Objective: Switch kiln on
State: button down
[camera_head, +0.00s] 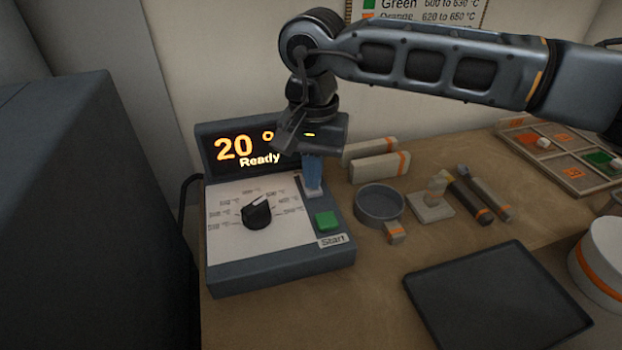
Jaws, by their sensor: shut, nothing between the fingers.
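The kiln control box (290,275) stands on the table at the left. Its display (245,150) is lit and reads "20 °" and "Ready", with its right end hidden behind my gripper. A black dial (258,212) sits on the white panel, its pointer toward the upper right. A green button (327,221) is at the right, above a "Start" label (332,241). My gripper (314,188) points down, shut and empty, with its blue fingers over a switch slot (313,194) behind the green button. The fingers hide most of the switch, so its position and any contact are unclear.
A dark kiln-like block (90,200) fills the left. Right of the control box are a round grey dish (380,203), pale blocks (378,167), dark tools (470,195), a black tray (495,300), a white container (600,262) and a sectioned box (570,150).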

notch_tip(320, 180, up, 6)
jog(key=p, duration=0.2)
jog(key=shift+r, duration=0.25)
jog(key=shift+d+f, duration=0.1)
dwell(0.6)
